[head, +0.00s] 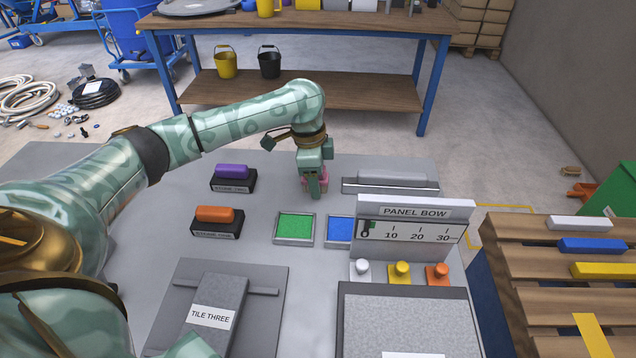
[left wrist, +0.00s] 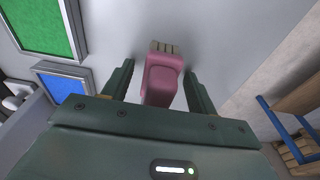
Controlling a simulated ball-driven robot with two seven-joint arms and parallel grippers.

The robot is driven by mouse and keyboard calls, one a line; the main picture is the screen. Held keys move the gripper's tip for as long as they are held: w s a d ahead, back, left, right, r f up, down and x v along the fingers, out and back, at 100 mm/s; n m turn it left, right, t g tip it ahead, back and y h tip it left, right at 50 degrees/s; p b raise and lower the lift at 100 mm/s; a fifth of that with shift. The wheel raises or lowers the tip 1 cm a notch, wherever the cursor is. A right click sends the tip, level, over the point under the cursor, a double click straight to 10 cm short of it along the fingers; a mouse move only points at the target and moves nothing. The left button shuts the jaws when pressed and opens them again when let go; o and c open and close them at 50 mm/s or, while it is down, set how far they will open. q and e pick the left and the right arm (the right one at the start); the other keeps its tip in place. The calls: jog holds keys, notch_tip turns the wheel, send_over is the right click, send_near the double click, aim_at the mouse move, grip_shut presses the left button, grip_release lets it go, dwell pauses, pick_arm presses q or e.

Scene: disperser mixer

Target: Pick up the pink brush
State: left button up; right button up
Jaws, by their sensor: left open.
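The pink brush (left wrist: 161,80) stands between the two fingers of my left gripper (left wrist: 158,88) in the left wrist view, with a gap showing on each side. Its pale ribbed end points away from the gripper body. In the head view only bits of the pink brush (head: 325,181) show around my left gripper (head: 315,190), which points down over the grey table and hides most of it. The left gripper is open. My right gripper is not in view.
Green (head: 295,227) and blue (head: 340,229) framed pads lie just in front of the gripper. Purple (head: 232,172) and orange (head: 214,214) blocks sit on black stands to the left. The upright scale panel (head: 413,233) stands to the right, with a grey bar (head: 392,178) behind it.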

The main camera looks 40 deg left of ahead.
pick_arm(q)
jog(key=shift+s+r, duration=0.1)
jog(key=shift+r, duration=0.1)
jog(key=shift+c, duration=0.6)
jog(key=c, duration=1)
jog(key=shift+r, duration=0.1)
